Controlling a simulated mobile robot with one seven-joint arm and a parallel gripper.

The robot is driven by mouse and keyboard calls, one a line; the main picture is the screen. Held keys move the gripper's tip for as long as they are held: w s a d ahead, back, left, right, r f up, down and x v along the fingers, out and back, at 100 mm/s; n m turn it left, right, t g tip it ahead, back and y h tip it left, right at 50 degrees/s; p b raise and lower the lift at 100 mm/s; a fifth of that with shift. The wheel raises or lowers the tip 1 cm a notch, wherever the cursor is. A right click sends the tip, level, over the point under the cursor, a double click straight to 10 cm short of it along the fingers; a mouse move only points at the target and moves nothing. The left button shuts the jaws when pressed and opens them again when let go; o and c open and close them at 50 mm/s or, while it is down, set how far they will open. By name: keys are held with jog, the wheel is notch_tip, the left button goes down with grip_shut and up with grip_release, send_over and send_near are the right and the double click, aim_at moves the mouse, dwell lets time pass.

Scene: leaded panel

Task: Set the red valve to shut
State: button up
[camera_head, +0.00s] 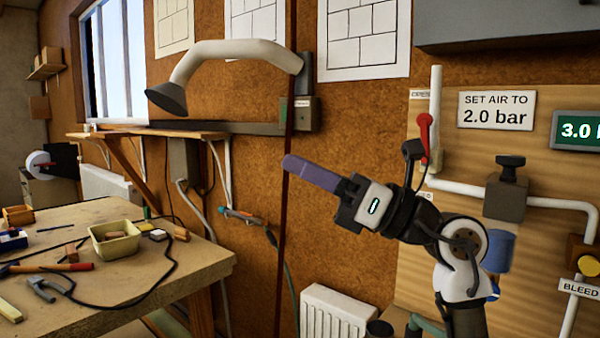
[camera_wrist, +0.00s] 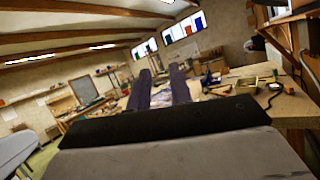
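The red valve (camera_head: 425,135) is a lever on the white vertical pipe (camera_head: 436,90) at the left of the wooden board. The lever stands nearly upright, along the pipe. Part of my arm covers the area just beside and below it. My gripper (camera_head: 290,164) is left of the valve, pointing left and away from it, in front of the brown wall. In the wrist view my gripper (camera_wrist: 161,80) shows two dark fingers with a gap between them and nothing held. The valve does not show in the wrist view.
The board carries a sign reading 2.0 bar (camera_head: 496,110), a green display (camera_head: 580,131), a dark-knobbed regulator (camera_head: 506,190) and a yellow bleed button (camera_head: 587,264). A cluttered workbench (camera_head: 200,265) stands left. A white radiator (camera_head: 338,312) is below my gripper. A lamp-like duct (camera_head: 225,52) hangs above.

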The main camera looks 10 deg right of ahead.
jog(key=shift+a+g, duration=0.3)
jog(key=shift+a, duration=0.15)
